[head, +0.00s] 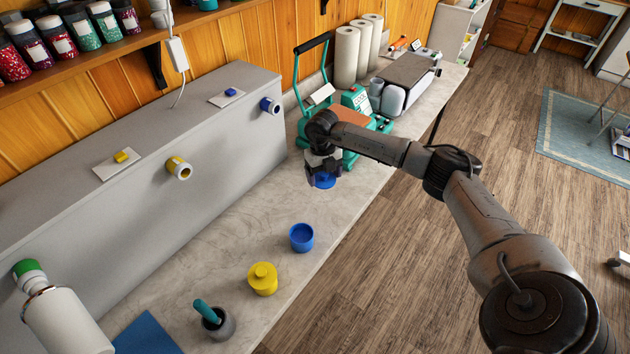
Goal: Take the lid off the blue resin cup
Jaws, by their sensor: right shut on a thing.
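The blue resin cup (302,239) stands upright on the pale marbled counter, and its open top shows with no lid on it. My right gripper (322,174) is above the counter, behind the cup in the picture. It is shut on the blue lid (324,182), which hangs clear of the cup. My gripper hides the upper part of the lid. My left gripper is not in view.
A yellow lidded cup (263,280) and a dark pot (217,323) with a teal-handled tool stand in front. A teal press (314,103) is behind my right gripper. A grey box (140,165) with spouts lines the left. Counter (235,222) left of the cup is clear.

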